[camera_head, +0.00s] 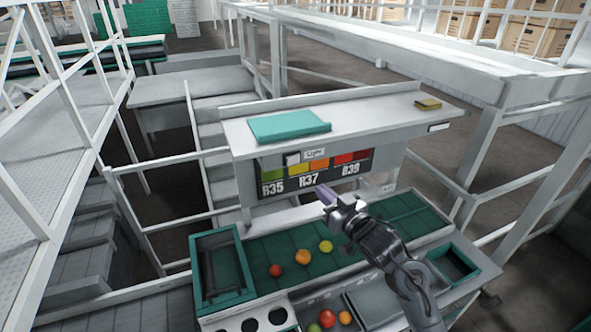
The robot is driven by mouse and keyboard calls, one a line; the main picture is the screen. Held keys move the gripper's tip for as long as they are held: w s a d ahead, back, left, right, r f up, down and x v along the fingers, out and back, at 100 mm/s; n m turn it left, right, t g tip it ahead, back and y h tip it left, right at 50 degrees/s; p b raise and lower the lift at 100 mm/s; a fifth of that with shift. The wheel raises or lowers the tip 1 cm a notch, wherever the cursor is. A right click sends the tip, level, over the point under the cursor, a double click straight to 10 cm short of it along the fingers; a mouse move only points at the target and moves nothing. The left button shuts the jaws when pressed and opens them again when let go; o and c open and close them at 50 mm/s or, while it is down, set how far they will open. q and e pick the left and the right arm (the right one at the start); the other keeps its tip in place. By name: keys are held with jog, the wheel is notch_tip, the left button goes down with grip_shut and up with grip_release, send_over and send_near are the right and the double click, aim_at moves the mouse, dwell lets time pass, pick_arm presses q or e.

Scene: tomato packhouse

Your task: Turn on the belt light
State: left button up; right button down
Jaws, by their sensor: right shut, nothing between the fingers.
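A white square switch (292,159) sits at the top of the dark colour-chart panel (316,186), just left of a small tag reading "Light" (315,153). Whether the switch is pressed is too small to tell. My right gripper (325,195) is shut and empty. Its fingertips show in front of the lower middle of the panel, below and to the right of the switch in the picture. I cannot tell whether they touch the panel. The green belt (266,250) runs below the panel. My left gripper is not in view.
A green-rimmed crate (219,232) stands at the left and another (455,264) at the right. Above the panel, a shelf (375,115) holds a teal folder (289,126).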

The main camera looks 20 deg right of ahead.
jog(key=shift+w, duration=0.1)
jog(key=p, duration=0.3)
send_near(290, 162)
jog(key=x, duration=0.6)
jog(key=shift+w+r, duration=0.1)
jog(key=shift+r, duration=0.05)
jog(key=shift+w+a, duration=0.1)
jog(key=shift+w, duration=0.2)
